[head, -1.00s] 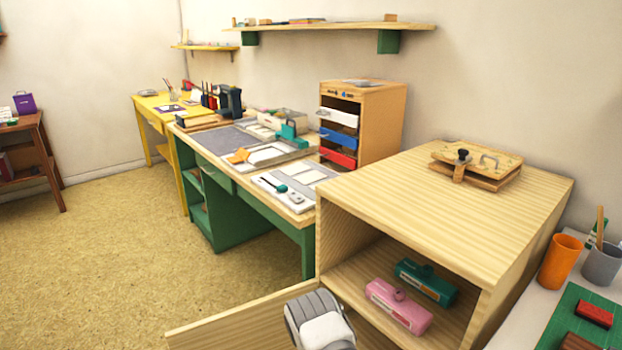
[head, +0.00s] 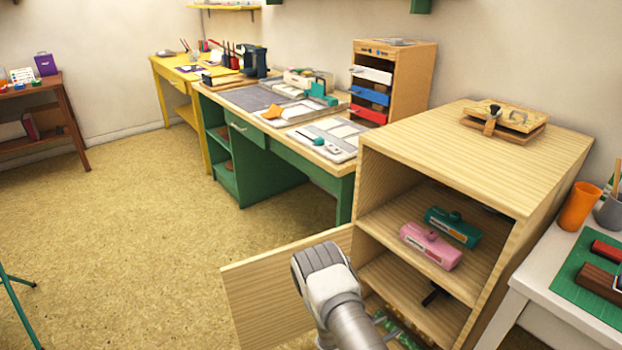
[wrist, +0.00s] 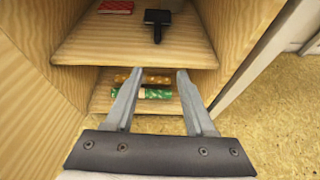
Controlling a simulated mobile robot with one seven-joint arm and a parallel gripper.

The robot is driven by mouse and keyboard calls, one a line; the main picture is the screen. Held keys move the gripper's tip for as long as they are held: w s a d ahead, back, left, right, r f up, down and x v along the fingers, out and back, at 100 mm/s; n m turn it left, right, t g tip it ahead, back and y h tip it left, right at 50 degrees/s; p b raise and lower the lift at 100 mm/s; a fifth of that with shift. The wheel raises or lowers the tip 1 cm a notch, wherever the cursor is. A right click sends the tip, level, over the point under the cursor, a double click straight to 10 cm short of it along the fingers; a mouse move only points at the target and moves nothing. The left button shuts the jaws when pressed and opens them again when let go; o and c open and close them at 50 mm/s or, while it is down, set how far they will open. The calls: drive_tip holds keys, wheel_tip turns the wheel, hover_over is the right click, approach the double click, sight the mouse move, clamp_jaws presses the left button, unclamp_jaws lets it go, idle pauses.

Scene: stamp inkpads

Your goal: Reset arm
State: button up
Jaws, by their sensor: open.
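My gripper (wrist: 153,95) is open in the wrist view, with nothing between its two fingers. The fingers point into the wooden cabinet (head: 478,154), towards a low shelf that holds a green patterned roll and an orange-brown roll. In the head view my arm stands in front of the open cabinet, beside its open door (head: 285,290), and hides part of the lower shelves. The fingers themselves are hidden in that view. A pink inkpad (head: 430,246) and a teal inkpad (head: 453,227) lie side by side on the upper shelf.
A black-handled tool (wrist: 157,20) and a red item (wrist: 116,6) lie on the cabinet's middle shelf. A wooden press (head: 504,121) sits on the cabinet top. A white table (head: 530,285) adjoins on the right. A green desk (head: 262,185) stands behind; floor is open at left.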

drive_tip(key=s+d+r+m+g, duration=0.15)
drive_tip(key=r+m, duration=0.35)
drive_tip(key=r, duration=0.5)
drive_tip(key=s+d+r+m+g, duration=0.1)
drive_tip(key=r+m+g, duration=0.25)
drive_tip(key=r, duration=0.75)
drive_tip(key=s+d+r+m+g, duration=0.1)
drive_tip(key=s+r+m+g, duration=0.1)
drive_tip(key=r+m, duration=0.6)
drive_tip(key=s+a+r+m+t+y, duration=0.2)
drive_tip(key=s+a+r+m+y, duration=0.3)
drive_tip(key=s+r, duration=0.6)
drive_tip(key=s+a+r+m+t+y, duration=0.3)
drive_tip(key=s+a+r+y, duration=0.3)
drive_tip(key=s+r, duration=0.5)
wheel_tip(320, 180, up, 23)
drive_tip(key=p, duration=2.3)
drive_tip(key=shift+a+r+p, duration=0.15)
drive_tip(key=shift+a+p, duration=0.05)
drive_tip(key=shift+p, duration=0.2)
